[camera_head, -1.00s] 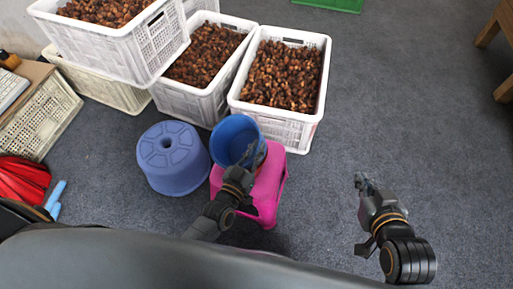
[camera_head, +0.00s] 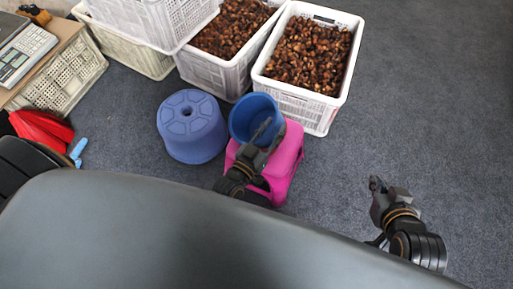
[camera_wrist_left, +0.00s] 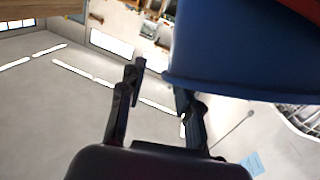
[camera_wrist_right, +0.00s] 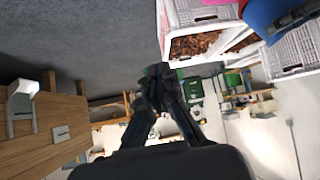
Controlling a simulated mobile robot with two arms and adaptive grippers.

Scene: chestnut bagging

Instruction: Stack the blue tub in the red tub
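A blue tub (camera_head: 240,112) stands open-topped at the pink stool in the head view; its wall fills the upper right of the left wrist view (camera_wrist_left: 235,55). My left gripper (camera_head: 264,132) is at the tub's near side and overlaps it. In the left wrist view its fingers (camera_wrist_left: 158,80) are apart, with a gap between the left finger and the tub; the tub partly hides the right finger. My right gripper (camera_head: 377,185) is away from the tub, empty, its fingertips together in the right wrist view (camera_wrist_right: 155,72). I cannot clearly make out a red tub.
A pink stool (camera_head: 285,160) is beside and below the tub. An upturned blue-violet tub (camera_head: 190,135) stands to its left. White crates of chestnuts (camera_head: 300,100) are behind. Red objects (camera_head: 42,127) lie at far left. The grey floor on the right is clear.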

